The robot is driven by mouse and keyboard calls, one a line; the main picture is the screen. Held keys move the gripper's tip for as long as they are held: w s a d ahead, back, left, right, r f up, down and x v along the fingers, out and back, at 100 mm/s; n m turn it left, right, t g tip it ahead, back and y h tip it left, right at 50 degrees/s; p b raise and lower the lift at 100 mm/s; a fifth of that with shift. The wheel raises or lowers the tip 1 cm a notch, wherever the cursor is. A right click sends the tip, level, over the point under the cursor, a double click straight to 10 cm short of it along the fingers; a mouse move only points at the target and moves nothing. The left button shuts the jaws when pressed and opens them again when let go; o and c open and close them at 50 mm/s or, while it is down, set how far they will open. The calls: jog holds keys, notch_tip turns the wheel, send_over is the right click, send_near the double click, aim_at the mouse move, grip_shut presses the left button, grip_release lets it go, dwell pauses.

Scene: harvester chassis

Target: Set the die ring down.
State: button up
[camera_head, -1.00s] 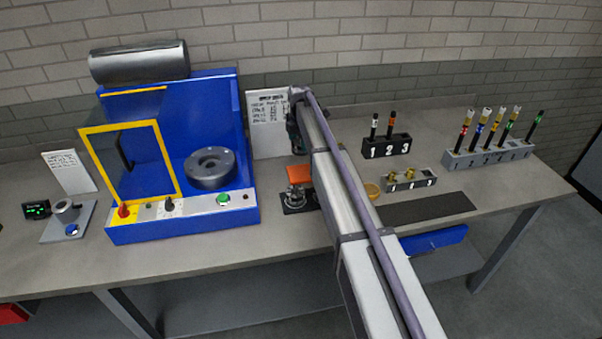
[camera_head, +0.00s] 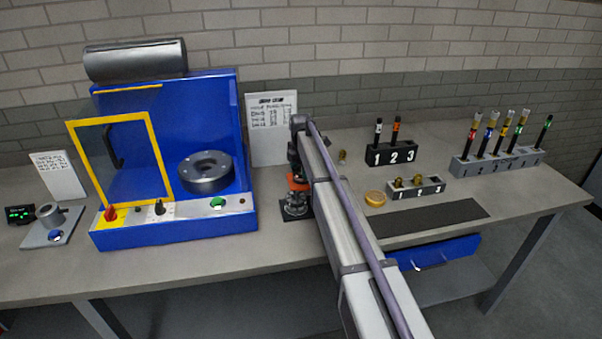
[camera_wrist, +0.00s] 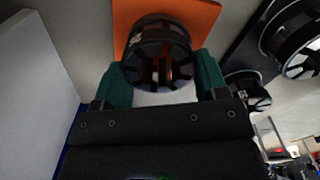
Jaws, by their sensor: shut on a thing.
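The die ring (camera_wrist: 152,45) is a dark, slotted ring between the green fingertips of my gripper (camera_wrist: 163,80) in the wrist view. My gripper is shut on it. An orange pad (camera_wrist: 205,15) shows behind and around the ring; I cannot tell whether the ring touches it. In the head view the orange pad (camera_head: 297,185) is partly covered by my arm. The gripper and ring are largely hidden there.
A black base with a metallic part (camera_head: 296,206) stands just in front of the pad. The blue machine (camera_head: 175,230) is close on the left. A sign (camera_head: 270,130) stands behind. A grey numbered block (camera_head: 417,190) and a brass disc (camera_head: 375,198) lie to the right.

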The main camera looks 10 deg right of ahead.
jog(key=shift+f, duration=0.1)
jog(key=o, duration=1.5)
notch_tip(320, 180, up, 13)
jog(key=p, duration=1.2)
jog(key=shift+s+d+f+m+b, duration=0.1)
jog(key=shift+s+f+m+b, duration=0.6)
jog(key=shift+s+m, duration=4.85)
jog(key=shift+s+d+f+m+b, duration=0.1)
jog(key=shift+s+f+m+b, duration=1.3)
jog(key=shift+s, duration=7.45)
jog(key=shift+s+f+m+p, duration=0.1)
jog(key=shift+s+m+p, duration=0.15)
jog(key=shift+s+m, duration=5.65)
